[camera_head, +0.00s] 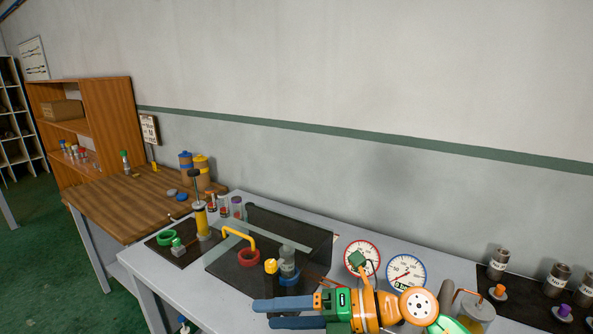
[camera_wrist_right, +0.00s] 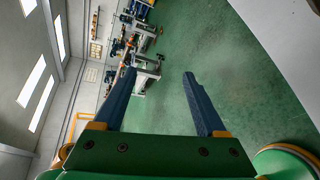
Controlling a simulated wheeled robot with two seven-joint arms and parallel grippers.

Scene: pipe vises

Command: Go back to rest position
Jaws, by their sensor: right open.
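My right gripper (camera_head: 254,313) reaches in from the bottom right of the head view, above the front part of the grey workbench. Its two blue fingers point left and stand apart, with nothing between them. In the right wrist view the same fingers (camera_wrist_right: 158,77) are spread, with the green floor and distant benches behind them. My left gripper is not in view. No held object shows in either view.
The grey workbench (camera_head: 148,270) carries a yellow pump (camera_head: 202,222), a red ring (camera_head: 248,257), a green ring (camera_head: 167,238) and two round gauges (camera_head: 405,272) close behind my right arm. Small canisters (camera_head: 499,262) stand at right. A wooden table (camera_head: 115,205) adjoins at left.

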